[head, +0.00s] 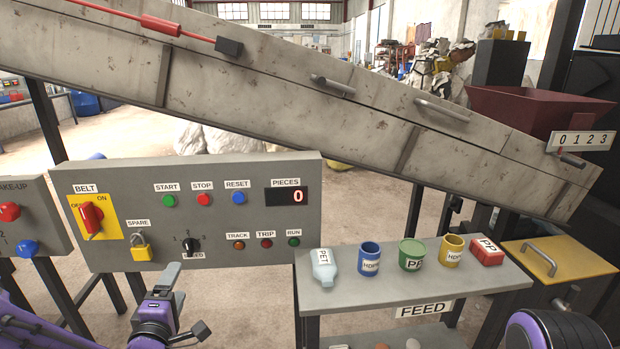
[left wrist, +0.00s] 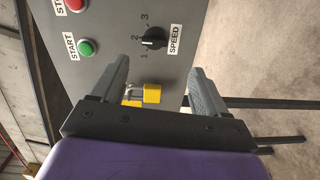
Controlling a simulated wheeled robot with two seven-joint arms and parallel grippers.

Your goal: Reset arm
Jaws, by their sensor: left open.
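My left gripper (head: 172,284) is open and empty, low in front of the grey control panel (head: 150,200). In the left wrist view its two fingers (left wrist: 160,90) stand apart, with the yellow padlock (left wrist: 150,93) showing between and beyond them. The blue RESET button (head: 237,199) is on the panel's upper row, right of the red STOP button (head: 204,199) and green START button (head: 169,200). The gripper is below and left of RESET, apart from it. A red rod with a dark end block (head: 229,47) lies along the conveyor side. My right gripper is not in view.
The red BELT switch (head: 91,216) and black speed knob (head: 190,245) project from the panel. The PIECES display (head: 287,197) reads 0. A feed shelf (head: 345,297) with labelled containers stands right. The sloping conveyor (head: 300,95) runs above the panel.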

